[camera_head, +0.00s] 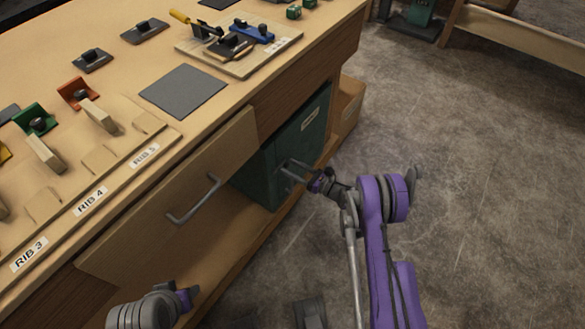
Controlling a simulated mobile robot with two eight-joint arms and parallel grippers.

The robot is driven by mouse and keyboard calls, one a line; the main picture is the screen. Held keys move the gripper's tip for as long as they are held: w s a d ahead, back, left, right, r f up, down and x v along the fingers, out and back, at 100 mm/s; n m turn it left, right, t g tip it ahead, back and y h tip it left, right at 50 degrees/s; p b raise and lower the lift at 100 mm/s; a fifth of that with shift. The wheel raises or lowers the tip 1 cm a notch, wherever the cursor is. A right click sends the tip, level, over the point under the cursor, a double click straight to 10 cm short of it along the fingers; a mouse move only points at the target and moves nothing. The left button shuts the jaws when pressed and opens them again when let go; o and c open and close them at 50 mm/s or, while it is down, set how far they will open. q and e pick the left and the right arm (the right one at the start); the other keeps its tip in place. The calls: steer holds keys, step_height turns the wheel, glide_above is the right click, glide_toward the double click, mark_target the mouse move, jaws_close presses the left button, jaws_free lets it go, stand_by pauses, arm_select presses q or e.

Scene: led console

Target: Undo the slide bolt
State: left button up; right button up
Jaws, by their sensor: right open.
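I cannot make out the slide bolt; it may be too small or hidden behind my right gripper. A dark green metal cabinet (300,145) with a small white label stands under the workbench. My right gripper (289,171) is open, with its two fingers pointing left at the cabinet's front, close to it. I cannot tell whether they touch anything. My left gripper (190,296) is low at the bottom left, in front of the bench. Its fingers are too small and partly hidden to read.
A wooden front panel (135,235) with a grey bar handle (194,200) is left of the cabinet. The bench top (125,80) carries labelled rib boards, a grey mat (183,91) and a tool board (240,66). Concrete floor (480,180) is open to the right.

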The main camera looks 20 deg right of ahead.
jaws_close()
stand_by(0.3)
stand_by(1.2)
